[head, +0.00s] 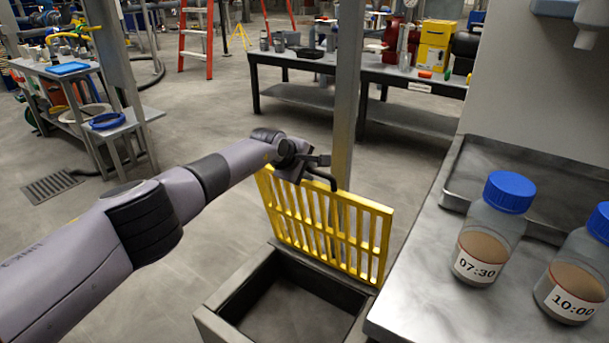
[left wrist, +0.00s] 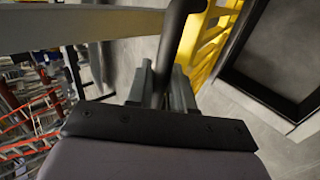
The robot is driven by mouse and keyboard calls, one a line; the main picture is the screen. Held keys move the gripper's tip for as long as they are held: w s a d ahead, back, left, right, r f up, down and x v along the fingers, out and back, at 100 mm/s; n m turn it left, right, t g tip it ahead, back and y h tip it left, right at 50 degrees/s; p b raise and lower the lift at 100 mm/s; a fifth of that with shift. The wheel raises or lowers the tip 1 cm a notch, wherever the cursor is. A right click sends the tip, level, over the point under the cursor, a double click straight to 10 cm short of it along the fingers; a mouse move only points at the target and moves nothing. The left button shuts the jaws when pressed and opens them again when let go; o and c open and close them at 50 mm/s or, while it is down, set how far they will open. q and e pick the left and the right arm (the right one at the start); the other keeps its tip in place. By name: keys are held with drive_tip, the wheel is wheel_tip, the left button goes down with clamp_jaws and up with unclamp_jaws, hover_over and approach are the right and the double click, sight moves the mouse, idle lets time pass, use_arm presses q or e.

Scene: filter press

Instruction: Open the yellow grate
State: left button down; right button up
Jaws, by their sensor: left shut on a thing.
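The yellow grate (head: 325,222) stands raised and nearly upright along the far edge of the grey-framed pit (head: 214,326), whose dark inside shows uncovered. My left gripper (head: 318,163) is at the grate's upper edge, shut on its dark handle (head: 326,180). In the left wrist view, the black handle bar (left wrist: 178,40) runs down between the fingers of my left gripper (left wrist: 163,85). The grate (left wrist: 212,45) and the pit's dark rim (left wrist: 265,95) show there to the right. The fingertips are partly hidden in the head view. My right gripper is not in view.
A metal counter (head: 440,300) at the right holds two blue-capped bottles (head: 483,245) (head: 572,285), labelled 07:30 and 10:00. A grey post (head: 347,90) stands just behind the grate. A workbench (head: 300,62) is farther back. The floor left of the pit is clear.

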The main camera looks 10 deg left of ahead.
use_arm(q)
drive_tip(key=shift+w+d+r, duration=0.2)
idle(0.3)
drive_tip(key=c, duration=1.2)
unclamp_jaws()
drive_tip(key=shift+o, duration=0.2)
drive_tip(key=shift+a, duration=0.1)
